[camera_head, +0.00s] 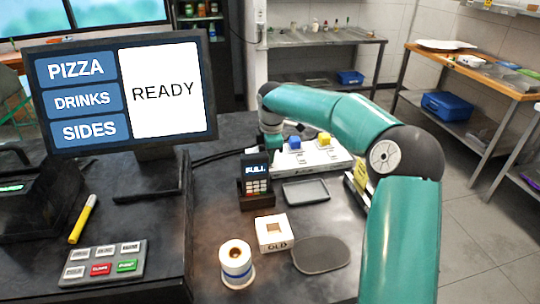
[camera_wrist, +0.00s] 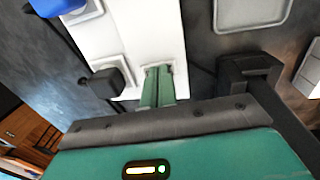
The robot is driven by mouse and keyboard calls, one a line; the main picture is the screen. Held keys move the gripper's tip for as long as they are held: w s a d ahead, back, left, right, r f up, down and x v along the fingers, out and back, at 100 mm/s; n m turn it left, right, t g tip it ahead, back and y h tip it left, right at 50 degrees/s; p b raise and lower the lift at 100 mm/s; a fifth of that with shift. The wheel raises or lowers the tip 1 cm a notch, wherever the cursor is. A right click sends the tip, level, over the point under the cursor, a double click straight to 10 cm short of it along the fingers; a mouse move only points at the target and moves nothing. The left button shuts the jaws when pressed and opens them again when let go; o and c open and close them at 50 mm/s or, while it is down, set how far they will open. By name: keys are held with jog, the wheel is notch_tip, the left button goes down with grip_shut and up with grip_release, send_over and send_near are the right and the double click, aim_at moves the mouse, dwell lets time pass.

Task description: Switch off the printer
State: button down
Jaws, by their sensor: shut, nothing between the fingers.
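No thing here is clearly a printer. A white switch panel (camera_head: 325,158) stands at the counter's back, with a blue switch (camera_head: 294,143) and a yellow switch (camera_head: 324,139) on top. In the wrist view the panel (camera_wrist: 150,28) lies under my gripper. The blue switch (camera_wrist: 58,5) shows at top left, and a black switch (camera_wrist: 102,82) on a white base sits left of my fingers. My gripper (camera_wrist: 158,72) is shut and empty, its green fingertips together at the panel; contact is unclear. In the head view the fingertips are not clear. Switch labels are unreadable.
A card terminal (camera_head: 256,172) stands left of the panel, with a grey tray (camera_head: 305,191) in front. Nearer are a white box (camera_head: 271,245), a paper roll (camera_head: 236,262) and a dark pad (camera_head: 320,255). A large screen (camera_head: 120,140) reading READY stands at left.

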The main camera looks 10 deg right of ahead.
notch_tip(320, 180, up, 14)
jog(key=s, duration=0.1)
jog(key=shift+s+f, duration=0.2)
jog(key=shift+s, duration=0.15)
